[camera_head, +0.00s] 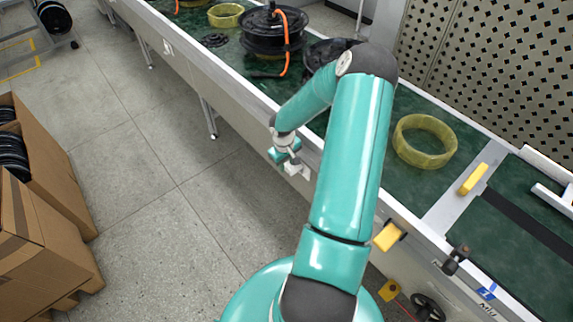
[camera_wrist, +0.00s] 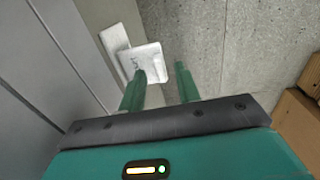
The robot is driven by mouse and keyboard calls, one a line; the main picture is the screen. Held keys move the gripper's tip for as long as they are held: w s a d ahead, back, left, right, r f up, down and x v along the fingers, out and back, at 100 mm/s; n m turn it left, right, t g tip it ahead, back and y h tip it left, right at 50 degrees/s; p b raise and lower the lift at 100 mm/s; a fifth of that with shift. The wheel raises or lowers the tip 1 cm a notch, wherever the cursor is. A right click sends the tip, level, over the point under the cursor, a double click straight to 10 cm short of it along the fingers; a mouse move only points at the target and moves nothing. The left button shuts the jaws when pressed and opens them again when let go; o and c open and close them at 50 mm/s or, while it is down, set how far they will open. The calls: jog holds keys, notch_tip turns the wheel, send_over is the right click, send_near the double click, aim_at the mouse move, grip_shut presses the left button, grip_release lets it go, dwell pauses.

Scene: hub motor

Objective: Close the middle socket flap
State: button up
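A white socket (camera_wrist: 115,40) sits on the side of the bench in the wrist view. Its white flap (camera_wrist: 142,62) stands out from the socket, open. My gripper (camera_wrist: 165,75) has its two green fingers apart with nothing seen between them. The left finger overlaps the flap in the picture; I cannot tell whether it touches. In the head view my gripper (camera_head: 283,153) is beside the bench's side, and part of the white socket (camera_head: 296,168) shows just below it. Another small white socket-like fitting (camera_head: 167,47) is farther up the bench side.
The long bench (camera_head: 225,95) carries a black hub motor (camera_head: 272,28) with orange cable and yellow rings (camera_head: 425,140). A yellow-handled part (camera_head: 388,236) is on the bench's front side. Cardboard boxes (camera_head: 45,240) stand at the left. The floor between is clear.

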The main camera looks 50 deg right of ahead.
jog(key=shift+f, duration=0.7)
grip_shut()
